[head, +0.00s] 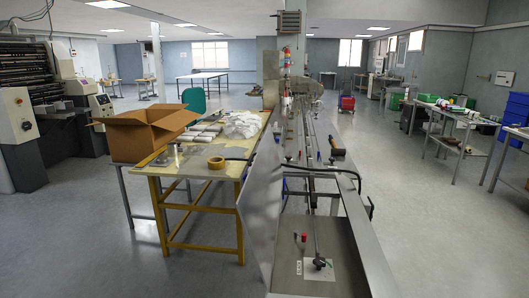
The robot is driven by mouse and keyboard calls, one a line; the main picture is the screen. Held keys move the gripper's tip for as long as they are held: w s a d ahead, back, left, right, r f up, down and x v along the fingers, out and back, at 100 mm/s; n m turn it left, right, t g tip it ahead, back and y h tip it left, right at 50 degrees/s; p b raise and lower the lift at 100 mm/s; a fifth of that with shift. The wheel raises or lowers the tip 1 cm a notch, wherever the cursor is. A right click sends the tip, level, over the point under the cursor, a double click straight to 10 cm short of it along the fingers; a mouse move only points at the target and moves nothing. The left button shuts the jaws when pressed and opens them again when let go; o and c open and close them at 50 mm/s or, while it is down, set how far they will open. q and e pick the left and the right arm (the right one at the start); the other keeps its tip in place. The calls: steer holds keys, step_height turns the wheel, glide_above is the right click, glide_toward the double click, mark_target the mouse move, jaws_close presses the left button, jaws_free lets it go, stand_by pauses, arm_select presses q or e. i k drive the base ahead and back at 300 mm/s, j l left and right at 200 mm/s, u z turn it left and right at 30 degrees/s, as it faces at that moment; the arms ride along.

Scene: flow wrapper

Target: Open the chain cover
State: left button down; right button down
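The flow wrapper (308,185) runs away from me down the middle of the head view as a long, narrow metal machine. A long grey metal panel (262,205) stands along its left side, its face steep and its near end close to me. This may be the chain cover, but I cannot tell for certain, nor whether it is hinged there. The inside channel of the machine shows from above, with a dark rod and a red knob (304,237) near the close end. Neither of my grippers is in view.
A yellow-framed table (190,168) with white packs and a tape roll (216,163) stands left of the machine. An open cardboard box (148,133) sits beside it. A black-headed tool (337,146) lies on the machine's right side.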

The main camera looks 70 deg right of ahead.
mark_target(257, 204)
steer(key=i+z, duration=0.25)
steer(key=z, duration=0.2)
steer(key=i+z, duration=0.2)
steer(key=z, duration=0.25)
steer(key=i+z, duration=0.25)
steer(key=z, duration=0.2)
steer(key=i+j+z, duration=0.2)
steer(key=z, duration=0.25)
steer(key=i+j+z, duration=0.15)
steer(key=z, duration=0.35)
steer(key=j, duration=0.05)
